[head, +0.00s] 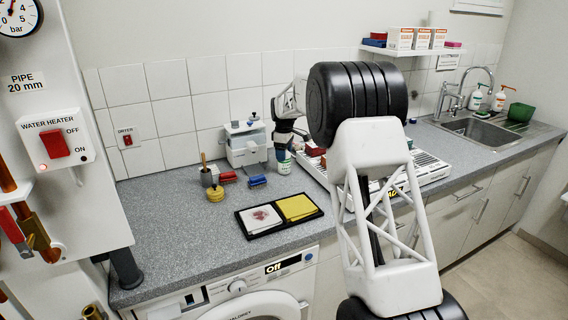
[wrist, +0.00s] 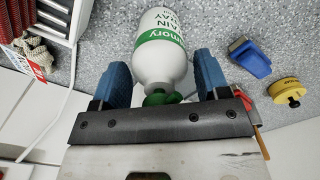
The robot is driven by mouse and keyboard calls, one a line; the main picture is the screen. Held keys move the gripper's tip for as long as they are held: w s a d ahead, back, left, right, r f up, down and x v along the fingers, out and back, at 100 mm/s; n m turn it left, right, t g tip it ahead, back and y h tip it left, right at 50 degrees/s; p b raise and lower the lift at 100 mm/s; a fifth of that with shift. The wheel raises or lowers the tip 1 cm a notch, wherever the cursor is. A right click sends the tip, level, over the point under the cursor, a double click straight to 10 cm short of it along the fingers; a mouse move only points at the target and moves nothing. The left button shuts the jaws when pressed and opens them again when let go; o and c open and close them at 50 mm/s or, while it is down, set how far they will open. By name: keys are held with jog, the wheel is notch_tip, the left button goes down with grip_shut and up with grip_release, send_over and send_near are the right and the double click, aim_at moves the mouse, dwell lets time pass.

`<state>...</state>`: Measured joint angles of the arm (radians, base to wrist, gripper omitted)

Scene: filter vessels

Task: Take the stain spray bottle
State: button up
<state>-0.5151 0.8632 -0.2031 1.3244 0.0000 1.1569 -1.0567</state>
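The stain spray bottle (head: 284,165) is white with a green-and-white label and stands on the grey worktop, left of the white slatted tray. In the wrist view the bottle (wrist: 160,50) points its green top (wrist: 162,97) towards my palm. My gripper (head: 283,148) is directly above the bottle in the head view, pointing down. In the wrist view its blue fingers (wrist: 162,75) are spread, one on each side of the bottle. A narrow gap shows on the right; contact on the left is unclear.
A blue clip (head: 258,181), a yellow disc (head: 215,194) and a black tray (head: 243,228) with white and yellow pads lie on the worktop. A white box (head: 246,150) stands behind. The slatted tray (head: 432,163) is close on the right.

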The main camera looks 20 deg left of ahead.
jog(key=c, duration=0.8)
jog(key=shift+r, duration=0.2)
jog(key=shift+r, duration=1.65)
jog(key=s+d, duration=0.4)
jog(key=s, duration=0.3)
jog(key=s+d+r, duration=0.1)
jog(key=s+d, duration=0.2)
jog(key=s, duration=0.4)
jog(key=shift+d+r, duration=0.2)
jog(key=shift+d, duration=0.2)
